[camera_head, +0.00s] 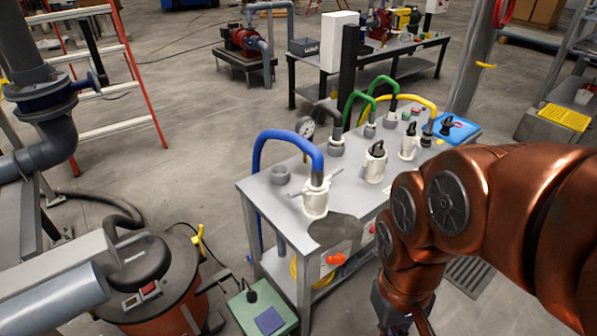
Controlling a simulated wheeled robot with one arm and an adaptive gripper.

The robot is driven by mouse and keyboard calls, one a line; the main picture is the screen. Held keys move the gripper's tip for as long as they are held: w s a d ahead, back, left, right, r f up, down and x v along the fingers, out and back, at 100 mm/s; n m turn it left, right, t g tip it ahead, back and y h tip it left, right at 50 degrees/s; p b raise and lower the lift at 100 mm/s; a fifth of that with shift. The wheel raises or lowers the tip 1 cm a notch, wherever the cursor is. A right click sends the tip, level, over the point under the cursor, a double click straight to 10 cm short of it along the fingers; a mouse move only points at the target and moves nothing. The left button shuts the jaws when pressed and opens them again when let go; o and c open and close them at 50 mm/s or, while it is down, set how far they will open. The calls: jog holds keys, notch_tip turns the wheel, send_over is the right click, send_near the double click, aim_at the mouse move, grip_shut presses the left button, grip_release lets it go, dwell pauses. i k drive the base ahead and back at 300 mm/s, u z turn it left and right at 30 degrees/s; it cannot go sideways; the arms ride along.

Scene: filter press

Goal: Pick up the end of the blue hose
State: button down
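The blue hose (290,136) rises along the left side of the grey metal table (262,197) and arches over its top. Its end points down into a metal collar on a white coupling with side levers (315,202), at the table's front left. My copper arm comes in from the right. My gripper (398,322) is low in the picture, in front of the table and to the right of the hose end, apart from it. The bottom edge cuts it off, so its fingers and any grip are hidden.
An orange vacuum drum (170,308) and a green box (262,308) stand at the lower left.

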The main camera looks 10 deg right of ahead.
aim_at(316, 184)
jog(key=k, duration=0.5)
jog(key=u, duration=0.95)
jog(key=i, duration=1.15)
jog(key=z, duration=0.15)
